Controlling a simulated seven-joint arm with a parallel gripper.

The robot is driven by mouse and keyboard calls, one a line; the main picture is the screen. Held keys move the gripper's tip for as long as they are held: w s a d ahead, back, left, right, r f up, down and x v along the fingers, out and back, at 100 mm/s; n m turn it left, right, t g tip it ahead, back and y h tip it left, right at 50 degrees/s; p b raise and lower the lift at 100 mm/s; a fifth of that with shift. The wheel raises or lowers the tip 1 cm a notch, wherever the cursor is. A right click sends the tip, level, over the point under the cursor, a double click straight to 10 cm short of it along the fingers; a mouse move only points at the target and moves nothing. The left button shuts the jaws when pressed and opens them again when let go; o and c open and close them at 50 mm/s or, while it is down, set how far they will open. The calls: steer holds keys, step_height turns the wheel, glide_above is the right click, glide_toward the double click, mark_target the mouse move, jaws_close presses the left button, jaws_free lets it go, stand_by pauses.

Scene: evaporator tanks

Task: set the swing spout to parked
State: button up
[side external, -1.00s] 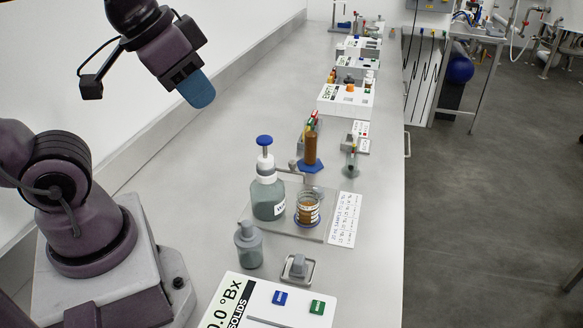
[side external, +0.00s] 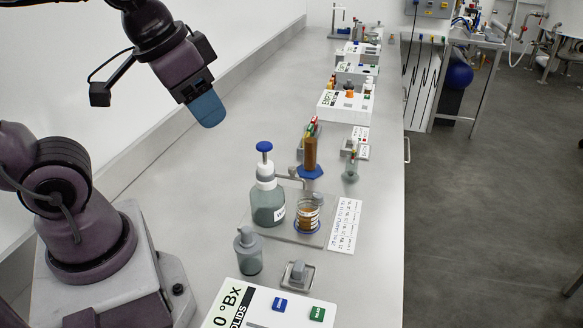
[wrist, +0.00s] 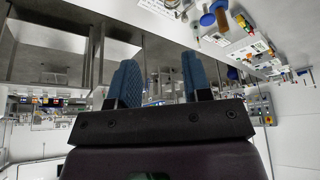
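My gripper (side external: 207,108) has blue fingers and hangs in the air above the left part of the bench, apart from everything on it. In the wrist view my gripper (wrist: 160,78) has its two fingers spread with nothing between them. A small grey tube (side external: 290,178) shows behind the blue-topped pump bottle (side external: 267,204); it may be the swing spout, but it is too small and partly hidden to be sure. A jar of brown liquid (side external: 307,214) stands on the tray beside the bottle.
A brown cylinder on a blue base (side external: 310,155) stands behind the tray. A grey bottle (side external: 248,252), a grey knob (side external: 298,271) and a white °Bx panel (side external: 262,305) are in front. White boxes (side external: 346,104) line the far bench. The bench's left side is clear.

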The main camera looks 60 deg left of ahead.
mark_target(292, 167)
steer(key=w+a+f+g, duration=0.2)
steer(key=w+a+f, duration=0.1)
steer(key=w, duration=0.6)
steer(key=w+a+f+g, duration=0.3)
steer(key=w, duration=0.5)
steer(key=f, duration=1.3)
steer(key=shift+d, duration=0.3)
jaws_close()
